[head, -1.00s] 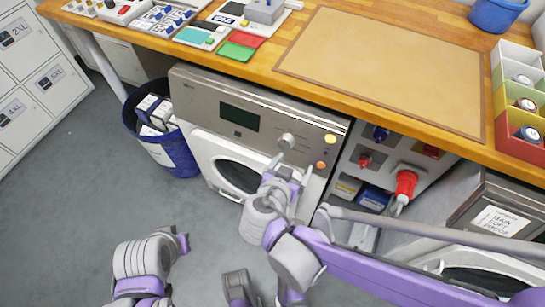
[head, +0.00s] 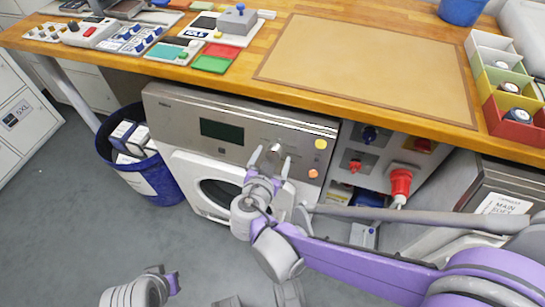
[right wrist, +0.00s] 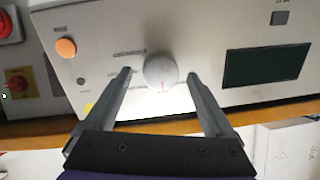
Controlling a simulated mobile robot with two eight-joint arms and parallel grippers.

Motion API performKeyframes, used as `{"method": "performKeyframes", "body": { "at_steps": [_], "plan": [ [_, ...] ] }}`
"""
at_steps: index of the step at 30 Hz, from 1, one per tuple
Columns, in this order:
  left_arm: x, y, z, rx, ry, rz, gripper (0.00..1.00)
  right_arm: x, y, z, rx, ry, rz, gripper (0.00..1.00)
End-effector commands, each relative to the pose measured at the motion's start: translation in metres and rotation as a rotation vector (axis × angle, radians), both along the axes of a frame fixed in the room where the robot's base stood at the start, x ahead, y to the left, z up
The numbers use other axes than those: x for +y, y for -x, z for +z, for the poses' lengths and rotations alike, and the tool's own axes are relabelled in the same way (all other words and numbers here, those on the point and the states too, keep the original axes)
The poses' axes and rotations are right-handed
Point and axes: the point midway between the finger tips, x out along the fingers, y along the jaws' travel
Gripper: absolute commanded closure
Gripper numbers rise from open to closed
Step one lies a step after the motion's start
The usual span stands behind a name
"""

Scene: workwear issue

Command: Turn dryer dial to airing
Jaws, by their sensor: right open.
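The dryer (head: 180,117) stands under the wooden counter, with a dark display and a round door. Its silver dial (head: 275,147) is on the front panel; in the right wrist view the dial (right wrist: 160,70) shows a red mark at its lower edge in the picture. The panel lettering beside it is too small to read. My right gripper (head: 271,157) is open in front of the panel. In the right wrist view the fingertips (right wrist: 159,74) are on either side of the dial, with gaps showing. My left gripper is not visible; only part of that arm shows at lower left.
An orange button (head: 313,174) and a yellow one (head: 321,144) are right of the dial. A socket panel with a red plug (head: 400,182) is further right. A blue bin (head: 170,188) stands left of the dryer. The counter edge (head: 300,99) overhangs above.

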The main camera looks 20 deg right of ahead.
Motion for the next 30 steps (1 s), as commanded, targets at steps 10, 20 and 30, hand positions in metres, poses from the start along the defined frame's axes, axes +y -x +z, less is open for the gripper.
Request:
{"method": "performKeyframes", "body": {
  "at_steps": [10, 20, 30],
  "plan": [
    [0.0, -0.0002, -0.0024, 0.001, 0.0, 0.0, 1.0, -0.0043, -0.0071, -0.003, 0.0, 0.0, 0.0, 0.12],
    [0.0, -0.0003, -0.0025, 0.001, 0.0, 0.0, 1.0, -0.004, -0.0069, -0.0029, 0.001, -0.001, 0.0, 0.61],
    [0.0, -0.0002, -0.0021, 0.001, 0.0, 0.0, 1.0, -0.004, -0.0068, -0.0029, 0.003, 0.003, 0.002, 0.98]
  ]
}}
